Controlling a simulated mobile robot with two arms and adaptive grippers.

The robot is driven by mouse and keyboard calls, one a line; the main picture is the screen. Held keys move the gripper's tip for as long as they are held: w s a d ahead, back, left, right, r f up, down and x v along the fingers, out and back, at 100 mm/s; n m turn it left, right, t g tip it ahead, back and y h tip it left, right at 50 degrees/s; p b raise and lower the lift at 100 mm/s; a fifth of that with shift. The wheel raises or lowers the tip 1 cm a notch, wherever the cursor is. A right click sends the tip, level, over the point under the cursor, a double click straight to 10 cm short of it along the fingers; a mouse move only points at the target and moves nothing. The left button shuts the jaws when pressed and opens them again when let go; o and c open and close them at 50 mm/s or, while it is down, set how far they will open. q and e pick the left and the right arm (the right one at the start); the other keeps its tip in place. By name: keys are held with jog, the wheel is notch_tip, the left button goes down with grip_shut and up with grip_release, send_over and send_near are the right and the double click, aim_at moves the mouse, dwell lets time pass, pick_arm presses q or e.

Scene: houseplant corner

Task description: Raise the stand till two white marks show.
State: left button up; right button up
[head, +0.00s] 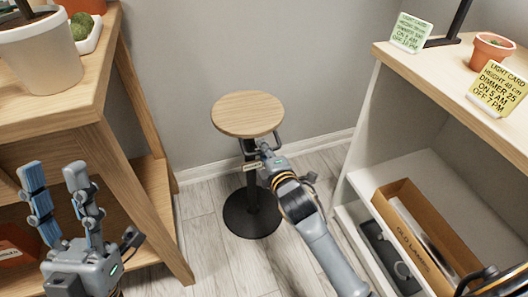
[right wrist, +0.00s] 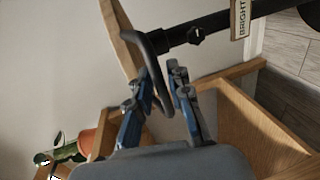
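The stand has a round wooden top (head: 248,113), a black post (head: 252,184) and a round black base (head: 251,219) on the floor. The post looks plain black where it shows; my right arm hides some of it. A black looped handle (right wrist: 158,42) sits under the top in the right wrist view. My right gripper (head: 264,151) is at this handle, and its fingers (right wrist: 162,82) close in on both sides of the loop. My left gripper (head: 62,198) is open and empty, left of the stand by the wooden bench (head: 138,150).
A pale tag reading "BRIGHT" (right wrist: 241,18) is on the post. The bench at left holds a white pot (head: 42,58). The shelf unit (head: 450,75) at right holds light cards (head: 497,88), a terracotta pot (head: 489,50) and a cardboard box (head: 408,222). Bare floor surrounds the base.

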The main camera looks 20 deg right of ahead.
grip_shut()
